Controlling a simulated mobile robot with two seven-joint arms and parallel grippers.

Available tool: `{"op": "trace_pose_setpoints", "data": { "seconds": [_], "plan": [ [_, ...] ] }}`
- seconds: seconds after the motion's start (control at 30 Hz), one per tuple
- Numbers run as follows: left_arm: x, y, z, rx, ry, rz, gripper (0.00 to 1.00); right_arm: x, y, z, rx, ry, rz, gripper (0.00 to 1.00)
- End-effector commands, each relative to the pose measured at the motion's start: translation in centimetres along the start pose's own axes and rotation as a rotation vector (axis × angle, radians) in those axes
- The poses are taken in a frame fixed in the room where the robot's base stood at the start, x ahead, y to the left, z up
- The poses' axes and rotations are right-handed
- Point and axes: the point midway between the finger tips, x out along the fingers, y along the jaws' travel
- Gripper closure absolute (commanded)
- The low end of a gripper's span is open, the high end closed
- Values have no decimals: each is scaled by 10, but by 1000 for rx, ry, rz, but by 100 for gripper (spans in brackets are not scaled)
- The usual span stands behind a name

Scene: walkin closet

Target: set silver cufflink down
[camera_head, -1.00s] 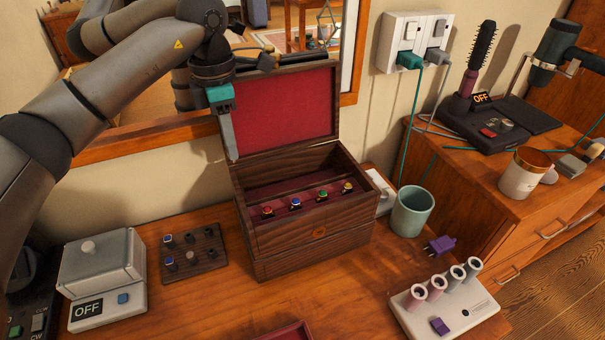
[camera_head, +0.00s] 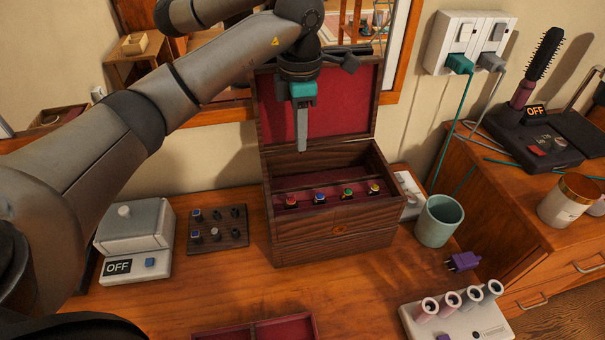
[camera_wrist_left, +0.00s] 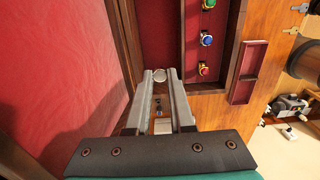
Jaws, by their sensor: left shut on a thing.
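My left gripper (camera_head: 302,148) points down over the open wooden jewellery box (camera_head: 335,245), in front of its raised red-lined lid (camera_head: 345,105). In the left wrist view its fingers (camera_wrist_left: 161,74) are shut on a small round silver cufflink (camera_wrist_left: 159,76), seen between the tips. The cufflink is too small to make out in the head view. The box's red-lined rear compartment (camera_wrist_left: 195,75) lies below the fingers. Several coloured cufflinks, among them a red one (camera_head: 291,202) and a green one (camera_head: 347,193), sit in a row along the front strip. My right gripper is not in view.
A dark board (camera_head: 233,235) with several small studs lies left of the box. A white device marked OFF (camera_head: 138,262) stands farther left. A green cup (camera_head: 439,221) is at the right. A red-lined tray (camera_head: 260,330) lies at the front edge.

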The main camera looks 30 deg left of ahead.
Motion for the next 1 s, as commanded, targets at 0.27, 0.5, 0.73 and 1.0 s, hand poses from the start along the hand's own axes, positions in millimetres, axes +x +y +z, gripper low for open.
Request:
{"op": "trace_pose_setpoints", "data": {
  "seconds": [0.27,0.5,0.73,1.0],
  "plan": [
    [54,0,0,0,0,-1,100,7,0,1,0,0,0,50],
    [72,-1,0,1,0,-2,100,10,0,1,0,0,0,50],
    [102,0,0,1,0,0,100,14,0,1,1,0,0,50],
    [102,0,0,1,-1,1,100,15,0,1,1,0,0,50]
  ]
}}
